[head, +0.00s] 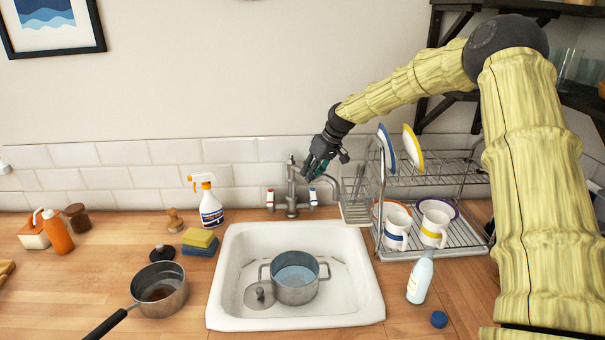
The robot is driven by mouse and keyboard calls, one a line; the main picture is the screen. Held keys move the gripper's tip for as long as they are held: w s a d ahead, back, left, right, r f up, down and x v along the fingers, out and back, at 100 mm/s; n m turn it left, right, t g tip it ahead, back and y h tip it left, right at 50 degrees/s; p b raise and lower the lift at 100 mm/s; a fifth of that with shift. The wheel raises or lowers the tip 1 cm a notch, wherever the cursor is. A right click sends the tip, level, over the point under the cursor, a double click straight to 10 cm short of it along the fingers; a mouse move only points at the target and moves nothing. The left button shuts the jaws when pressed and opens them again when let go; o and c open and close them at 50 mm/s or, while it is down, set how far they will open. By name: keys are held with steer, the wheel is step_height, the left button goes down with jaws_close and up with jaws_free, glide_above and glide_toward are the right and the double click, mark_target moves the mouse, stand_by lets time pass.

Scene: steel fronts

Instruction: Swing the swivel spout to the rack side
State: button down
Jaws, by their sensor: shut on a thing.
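The faucet (291,196) stands behind the white sink, with a red-marked handle at its left and a blue-marked handle at its right. Its swivel spout (332,187) runs from the faucet's upper part toward the right, partly hidden by my gripper. My gripper (313,172) is at the spout, shut on it, just right of the faucet body. The dish rack (388,245) stands right of the sink, holding plates on top and mugs below. My fingertips are small and dark here, so the exact contact is hard to see.
The sink (233,290) holds a two-handled pot (295,285) and a lid. A spray bottle (210,207) and sponges (200,240) stand left of the faucet, a saucepan (160,290) farther left. A white bottle (419,280) stands before the rack.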

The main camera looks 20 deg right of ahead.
steer(key=shift+d, duration=0.2)
stand_by(0.4)
steer(key=c, duration=1.3)
jaws_free()
steer(key=shift+w, duration=0.1)
steer(key=v, duration=1.2)
steer(key=shift+d, duration=0.15)
